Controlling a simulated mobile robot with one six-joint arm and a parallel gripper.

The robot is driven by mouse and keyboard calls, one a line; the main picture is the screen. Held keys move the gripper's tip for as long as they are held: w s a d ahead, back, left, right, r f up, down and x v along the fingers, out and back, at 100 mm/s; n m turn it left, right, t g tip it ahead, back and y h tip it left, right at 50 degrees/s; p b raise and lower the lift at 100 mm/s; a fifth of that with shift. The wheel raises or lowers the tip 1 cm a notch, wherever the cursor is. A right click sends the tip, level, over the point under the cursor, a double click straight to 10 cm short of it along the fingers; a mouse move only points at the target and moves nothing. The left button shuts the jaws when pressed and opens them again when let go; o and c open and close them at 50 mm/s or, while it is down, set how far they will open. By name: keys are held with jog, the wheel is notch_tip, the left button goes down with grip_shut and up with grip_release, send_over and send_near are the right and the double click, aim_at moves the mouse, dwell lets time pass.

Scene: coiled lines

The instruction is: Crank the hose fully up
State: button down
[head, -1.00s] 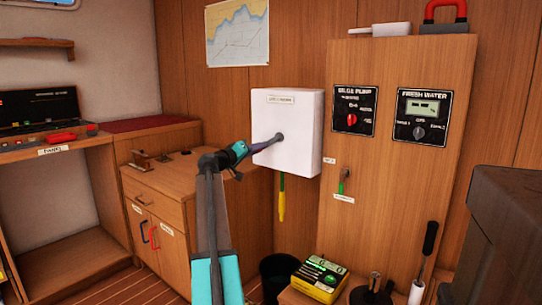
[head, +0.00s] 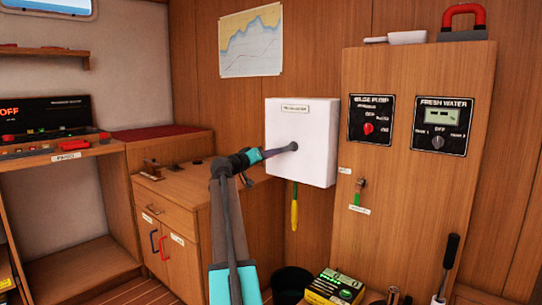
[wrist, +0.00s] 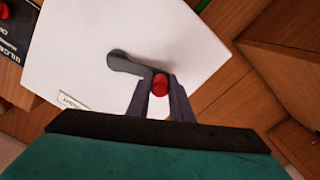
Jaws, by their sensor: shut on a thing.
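A white box (head: 315,155) is mounted on the wood wall, with a small label on its front. In the wrist view, a dark grey crank arm (wrist: 130,64) runs from a round hub on the white face to a red knob (wrist: 160,86). My gripper (wrist: 160,78) is shut on that knob, one finger on each side. In the head view my gripper (head: 272,152) reaches the box front from the left and hides the knob. A hose end, green above and yellow below (head: 294,214), hangs straight down under the box. Any hose inside the box is hidden.
A panel cabinet (head: 410,235) with switches and a small tap (head: 360,188) stands close right of the box. A low wood cabinet (head: 190,225) is at left. A black bucket (head: 292,284) and a green-yellow box (head: 336,288) are below.

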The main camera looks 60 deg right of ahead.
jog(key=shift+s, duration=0.1)
jog(key=c, duration=1.6)
grip_release()
jog(key=shift+f, duration=0.1)
jog(key=shift+o, duration=0.2)
jog(key=shift+a, duration=0.1)
jog(key=w+a+p, duration=0.2)
jog(key=a+p, duration=0.1)
jog(key=a, duration=1)
jog(key=shift+w+a+p, duration=0.15)
jog(key=shift+w+p, duration=0.15)
jog(key=shift+p, duration=0.05)
